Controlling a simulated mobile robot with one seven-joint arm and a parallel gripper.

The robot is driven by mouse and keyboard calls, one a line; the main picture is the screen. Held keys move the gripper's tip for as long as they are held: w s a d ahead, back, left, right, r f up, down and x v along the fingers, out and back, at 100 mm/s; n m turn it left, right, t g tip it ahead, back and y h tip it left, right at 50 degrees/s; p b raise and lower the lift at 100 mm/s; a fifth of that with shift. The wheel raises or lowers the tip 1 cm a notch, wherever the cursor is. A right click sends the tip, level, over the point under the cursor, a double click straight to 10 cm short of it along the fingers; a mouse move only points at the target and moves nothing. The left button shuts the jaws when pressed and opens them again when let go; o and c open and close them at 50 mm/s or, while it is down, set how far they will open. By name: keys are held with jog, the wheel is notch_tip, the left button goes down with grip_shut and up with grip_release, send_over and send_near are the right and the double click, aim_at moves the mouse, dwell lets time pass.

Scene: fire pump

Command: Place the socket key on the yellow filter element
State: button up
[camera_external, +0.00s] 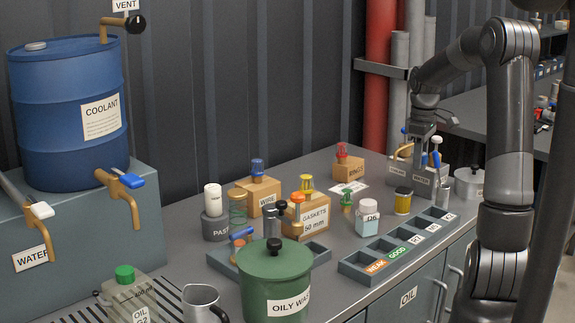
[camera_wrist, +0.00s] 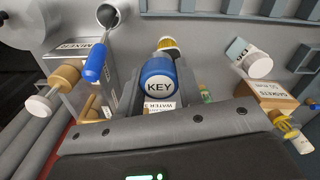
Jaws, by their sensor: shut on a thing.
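My gripper (camera_external: 422,148) points down at the far right end of the bench, over the small grey holder boxes. It is shut on the socket key (camera_wrist: 158,82), whose round blue head reads KEY in the wrist view. The key's lower part is hidden there, and I cannot tell whether it is clear of the box below. A yellow ribbed piece (camera_external: 307,184) stands on the GASKETS box, well left of my gripper; it also shows in the wrist view (camera_wrist: 286,126).
A grey holder box (camera_wrist: 94,62) labelled MIXERS stands beside the key with a blue-handled ladle (camera_wrist: 93,62). A compartment tray (camera_external: 395,252) lies along the front edge. Several jars, boxes and a green OILY canister (camera_external: 275,280) crowd the bench to the left.

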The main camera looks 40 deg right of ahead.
aim_at(401, 190)
jog(key=w, duration=0.1)
jog(key=w+a+f, duration=0.1)
jog(key=w+f, duration=0.1)
jog(key=shift+w+a+f, duration=0.2)
jog(key=shift+a+f, duration=0.05)
jog(key=shift+a, duration=0.05)
jog(key=shift+f, duration=1.9)
jog(key=shift+f, duration=0.15)
jog(key=o, duration=1)
